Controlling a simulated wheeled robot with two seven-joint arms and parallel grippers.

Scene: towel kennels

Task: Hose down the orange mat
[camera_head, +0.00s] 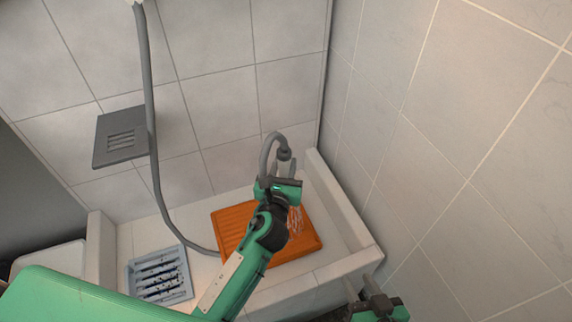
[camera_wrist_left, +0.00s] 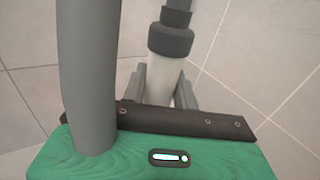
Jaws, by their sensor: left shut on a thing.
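The orange mat (camera_head: 233,222) lies flat in the white wash basin in the head view, partly hidden by my left arm. My left gripper (camera_head: 285,172) is above the mat and shut on the hose's spray head (camera_head: 285,155). In the left wrist view the pale handle of the spray head (camera_wrist_left: 165,82) sits between the fingers (camera_wrist_left: 162,92). Thin white streaks of water (camera_head: 296,218) show below the gripper, over the right part of the mat. The grey hose (camera_head: 152,130) loops from the spray head and hangs from the wall. My right gripper (camera_head: 372,300) is at the bottom edge, its fingers apart and empty.
A light blue-grey slatted tray (camera_head: 177,287) lies in the basin left of the mat. A grey shelf (camera_head: 112,150) is fixed to the back wall. The basin's raised rim (camera_head: 345,222) runs along the right, beside the tiled wall.

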